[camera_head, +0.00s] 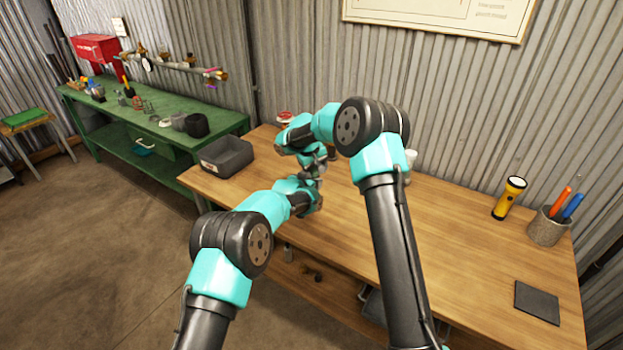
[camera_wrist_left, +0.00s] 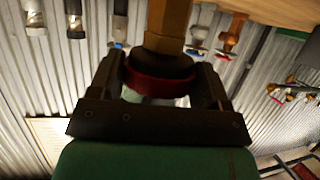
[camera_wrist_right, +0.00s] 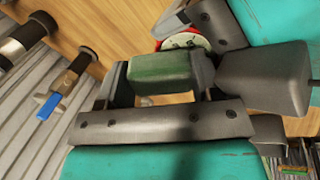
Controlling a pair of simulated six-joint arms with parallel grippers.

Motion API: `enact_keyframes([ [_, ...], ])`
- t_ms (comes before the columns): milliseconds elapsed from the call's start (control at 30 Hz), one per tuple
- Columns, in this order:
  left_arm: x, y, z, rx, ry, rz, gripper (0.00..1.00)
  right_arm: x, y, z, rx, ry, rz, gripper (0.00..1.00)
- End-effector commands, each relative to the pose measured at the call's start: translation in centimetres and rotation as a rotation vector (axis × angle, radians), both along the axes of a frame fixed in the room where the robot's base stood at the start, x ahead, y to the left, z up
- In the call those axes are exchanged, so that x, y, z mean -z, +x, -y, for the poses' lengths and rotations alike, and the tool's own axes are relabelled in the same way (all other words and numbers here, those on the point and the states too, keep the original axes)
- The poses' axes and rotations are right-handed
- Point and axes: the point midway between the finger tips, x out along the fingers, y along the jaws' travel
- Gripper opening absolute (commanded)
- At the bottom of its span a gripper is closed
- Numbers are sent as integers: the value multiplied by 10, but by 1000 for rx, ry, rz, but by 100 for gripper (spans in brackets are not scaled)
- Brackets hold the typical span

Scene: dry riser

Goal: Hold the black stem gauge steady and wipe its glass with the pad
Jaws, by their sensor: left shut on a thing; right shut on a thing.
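My left gripper (camera_head: 316,194) is shut on the black stem gauge (camera_wrist_left: 160,82), its jaws on both sides of a dark red ring. A black collar and brownish stem show beyond the ring in the left wrist view. My right gripper (camera_head: 313,170) is shut on the green pad (camera_wrist_right: 165,72). In the right wrist view a white face with a red rim (camera_wrist_right: 184,41) shows partly behind the pad, close to the left gripper. Contact between pad and glass cannot be told. In the head view the two grippers meet closely, and my arms hide gauge and pad.
A red-topped white object (camera_head: 285,117) stands at the back of the wooden table (camera_head: 450,245). A dark grey bin (camera_head: 226,157) is at its left end. A yellow torch (camera_head: 509,198), a pen cup (camera_head: 548,226) and a dark mat (camera_head: 537,301) are at the right. The front middle is clear.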

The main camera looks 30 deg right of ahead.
Motion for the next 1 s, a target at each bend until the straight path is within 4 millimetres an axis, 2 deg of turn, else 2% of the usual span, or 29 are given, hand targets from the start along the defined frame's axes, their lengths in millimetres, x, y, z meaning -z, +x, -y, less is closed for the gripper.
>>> enact_keyframes([
  [33, -4, -4, 7, 11, -1, 10, 35, 6, -2, -13, -11, 12, -17, 41],
  [567, -5, -3, 5, 8, -3, 9, 35, 6, -2, 9, -8, 11, -15, 42],
  [1000, -5, -1, 3, 4, -4, 8, 35, 4, -2, 6, -7, 9, -11, 42],
])
